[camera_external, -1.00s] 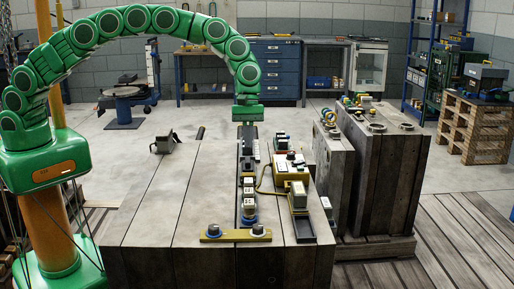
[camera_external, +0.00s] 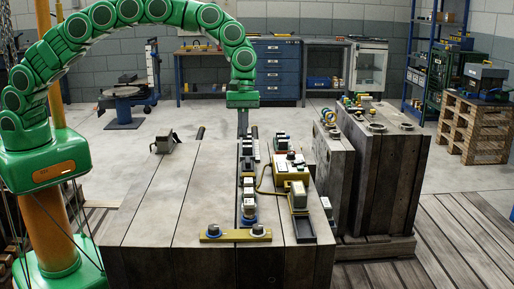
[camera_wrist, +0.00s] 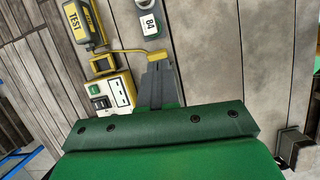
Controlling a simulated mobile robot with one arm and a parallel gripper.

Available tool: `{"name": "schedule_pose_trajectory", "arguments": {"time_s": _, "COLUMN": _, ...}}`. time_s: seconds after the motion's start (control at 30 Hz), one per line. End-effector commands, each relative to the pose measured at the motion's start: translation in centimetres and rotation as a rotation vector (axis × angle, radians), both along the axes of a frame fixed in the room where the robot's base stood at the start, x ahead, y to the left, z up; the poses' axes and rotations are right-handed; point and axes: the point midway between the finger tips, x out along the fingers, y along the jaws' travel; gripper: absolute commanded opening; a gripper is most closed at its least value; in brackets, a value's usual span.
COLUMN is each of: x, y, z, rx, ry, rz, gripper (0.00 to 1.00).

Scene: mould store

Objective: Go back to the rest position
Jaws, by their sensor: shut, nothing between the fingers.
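A yellow bar with two round knobs (camera_external: 235,234) lies at the near edge. A dark clamp-like item (camera_external: 166,143) sits at the far left. The table's left part is clear.

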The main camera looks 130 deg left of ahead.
Motion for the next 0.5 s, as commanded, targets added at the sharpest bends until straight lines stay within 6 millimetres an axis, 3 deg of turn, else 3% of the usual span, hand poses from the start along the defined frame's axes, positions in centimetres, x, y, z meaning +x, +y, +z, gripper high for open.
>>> {"name": "schedule_pose_trajectory", "arguments": {"time_s": 0.2, "x": 0.6, "y": -6.3, "z": 3.7, "rx": 0.025, "ry": -0.023, "rz": -0.189, "gripper": 0.00}}
{"name": "schedule_pose_trajectory", "arguments": {"time_s": 0.5, "x": -0.1, "y": -14.8, "z": 8.2, "rx": 0.068, "ry": -0.050, "rz": -0.457, "gripper": 0.00}}
